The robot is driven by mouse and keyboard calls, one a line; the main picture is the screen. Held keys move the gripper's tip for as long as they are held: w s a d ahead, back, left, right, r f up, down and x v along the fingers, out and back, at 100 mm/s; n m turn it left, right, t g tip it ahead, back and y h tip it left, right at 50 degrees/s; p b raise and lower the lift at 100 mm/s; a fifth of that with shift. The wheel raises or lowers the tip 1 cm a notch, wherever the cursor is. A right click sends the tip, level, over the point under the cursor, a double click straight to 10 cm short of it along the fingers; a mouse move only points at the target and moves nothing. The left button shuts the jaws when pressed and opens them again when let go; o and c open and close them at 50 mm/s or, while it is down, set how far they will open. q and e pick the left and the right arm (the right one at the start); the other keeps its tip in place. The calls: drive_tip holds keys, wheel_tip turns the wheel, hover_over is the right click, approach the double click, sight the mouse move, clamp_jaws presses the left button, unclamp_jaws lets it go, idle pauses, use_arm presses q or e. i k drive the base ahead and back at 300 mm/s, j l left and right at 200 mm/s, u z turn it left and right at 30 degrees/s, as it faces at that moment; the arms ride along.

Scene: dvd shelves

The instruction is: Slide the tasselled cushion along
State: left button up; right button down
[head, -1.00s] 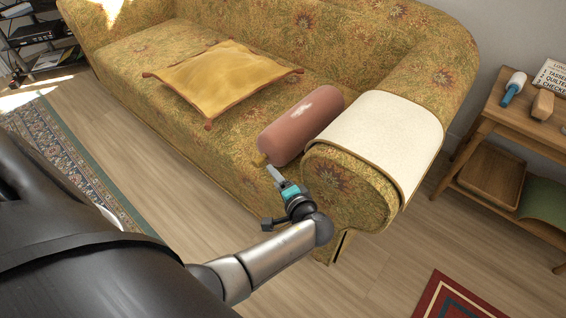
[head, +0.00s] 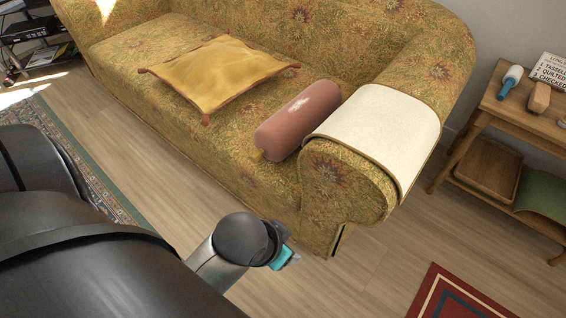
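The yellow square cushion (head: 218,76) with reddish tassels at its corners lies flat on the sofa seat, left of a pink bolster. The patterned sofa (head: 150,100) runs from upper left to its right arm. My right gripper (head: 290,261) is low in front of the sofa's right end, apart from the cushion and the bolster. Its wrist hides most of it, with a teal part and a grey tip showing, so its opening cannot be made out. My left gripper is not in view.
The pink bolster (head: 298,120) lies beside the sofa arm, which has a cream cover (head: 380,127). A wooden side table (head: 500,100) at right holds a sign (head: 552,70) and small items. A red rug (head: 460,295) lies lower right. Bare floor separates rug and sofa.

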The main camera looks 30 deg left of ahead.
sight(210, 76)
drive_tip(key=u, duration=1.55)
